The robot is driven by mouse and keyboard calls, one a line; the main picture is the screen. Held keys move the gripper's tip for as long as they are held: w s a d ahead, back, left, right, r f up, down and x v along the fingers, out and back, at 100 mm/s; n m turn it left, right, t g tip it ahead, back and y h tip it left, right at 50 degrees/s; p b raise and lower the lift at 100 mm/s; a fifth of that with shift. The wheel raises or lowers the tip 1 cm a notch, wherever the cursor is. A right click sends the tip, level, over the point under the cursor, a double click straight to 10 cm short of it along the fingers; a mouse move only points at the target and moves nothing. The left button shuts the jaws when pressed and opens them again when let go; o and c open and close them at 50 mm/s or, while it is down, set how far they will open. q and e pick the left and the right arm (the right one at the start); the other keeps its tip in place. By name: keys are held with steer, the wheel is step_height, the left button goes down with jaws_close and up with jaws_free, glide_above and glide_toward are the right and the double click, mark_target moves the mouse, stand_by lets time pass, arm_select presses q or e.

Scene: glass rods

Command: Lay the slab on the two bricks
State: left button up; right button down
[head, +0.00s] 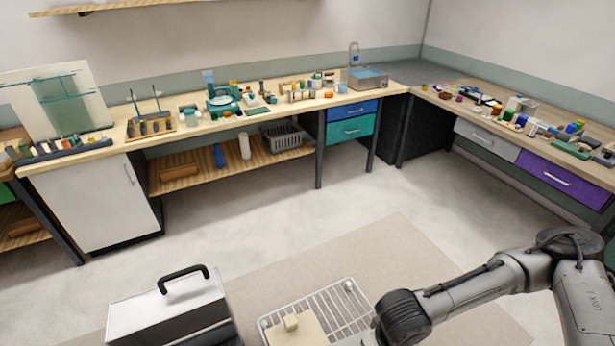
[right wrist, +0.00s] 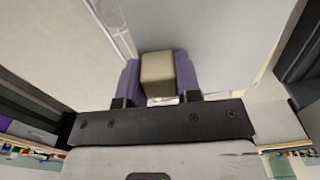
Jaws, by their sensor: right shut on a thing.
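My right gripper (right wrist: 160,82) shows in the right wrist view, its two purple fingers shut on a tan block (right wrist: 158,70). Beyond the block is a broad pale flat surface (right wrist: 200,25); I cannot tell whether the block is part of it. In the head view my right arm comes in from the right, and its gripper is out of frame. I cannot make out two separate bricks. My left gripper is in neither view.
A wire rack (head: 345,293) is around the cream piece. A white toolbox (head: 168,305) with a black handle stands to its left. A long bench (head: 75,163) at the back and another counter on the right carry many small things. The floor between is clear.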

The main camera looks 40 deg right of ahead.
steer(key=w+a+r+n, duration=0.2)
steer(key=w+a+r, duration=0.4)
steer(key=r, duration=0.4)
steer(key=w+a+r+n, duration=0.2)
steer(key=w+a+r, duration=0.2)
steer(key=w+r, duration=0.55)
arm_select(q)
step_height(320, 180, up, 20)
steer(key=p, duration=2)
arm_select(e)
steer(key=s+r, duration=0.4)
steer(key=r, duration=0.8)
steer(key=shift+a, duration=0.2)
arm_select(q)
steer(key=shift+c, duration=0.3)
